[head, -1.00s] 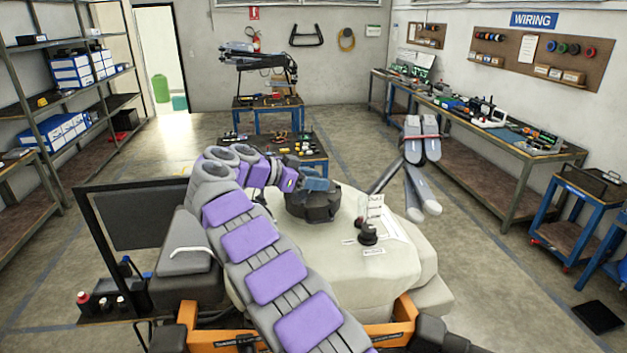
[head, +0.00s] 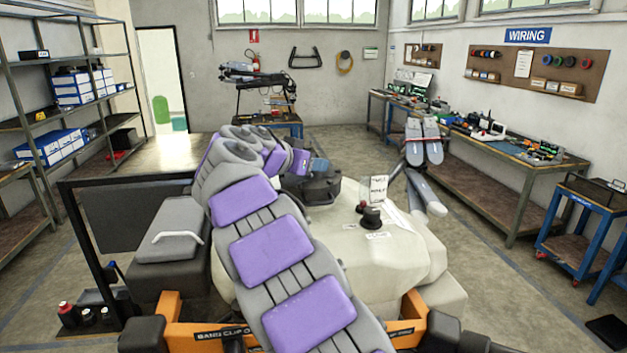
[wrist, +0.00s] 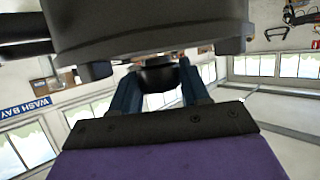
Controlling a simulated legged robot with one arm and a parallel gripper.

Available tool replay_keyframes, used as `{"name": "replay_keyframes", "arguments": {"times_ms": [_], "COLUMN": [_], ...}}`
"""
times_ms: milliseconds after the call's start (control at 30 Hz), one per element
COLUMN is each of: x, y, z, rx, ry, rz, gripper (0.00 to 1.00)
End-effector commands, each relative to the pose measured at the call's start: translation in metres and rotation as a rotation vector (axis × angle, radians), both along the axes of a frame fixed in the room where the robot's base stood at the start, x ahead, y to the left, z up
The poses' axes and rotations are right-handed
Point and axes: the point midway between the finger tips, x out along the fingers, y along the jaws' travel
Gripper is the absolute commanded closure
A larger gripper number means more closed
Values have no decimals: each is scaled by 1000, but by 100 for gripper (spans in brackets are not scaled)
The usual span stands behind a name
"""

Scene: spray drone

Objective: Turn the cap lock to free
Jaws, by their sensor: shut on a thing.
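The large black cap (head: 310,190) sits on top of the pale tank (head: 335,235) in the head view. My gripper (head: 318,166) with its blue fingers is at the far side of the cap, partly hidden by my purple and grey arm. In the wrist view the cap's dark body (wrist: 150,35) fills the top. The blue fingers of my gripper (wrist: 160,88) close on both sides of a dark rounded piece, the cap lock (wrist: 158,77). The lock's turn position cannot be made out.
A small black knob (head: 371,217) and a white card (head: 377,189) stand on the tank right of the cap. Grey folded arms (head: 424,150) rise at the right. A dark frame (head: 115,215) stands left.

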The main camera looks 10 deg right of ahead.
Motion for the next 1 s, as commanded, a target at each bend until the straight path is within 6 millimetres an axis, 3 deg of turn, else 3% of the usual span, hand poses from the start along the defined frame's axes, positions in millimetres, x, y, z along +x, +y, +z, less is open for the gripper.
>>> {"name": "replay_keyframes", "arguments": {"times_ms": [100, 600, 1000], "x": [-2, -2, 0], "y": [1, -3, -4], "z": [-6, 4, 5], "rx": [1, 7, 9], "ry": [1, 1, 2], "rz": [99, 553, 781], "gripper": [85, 84, 85]}}
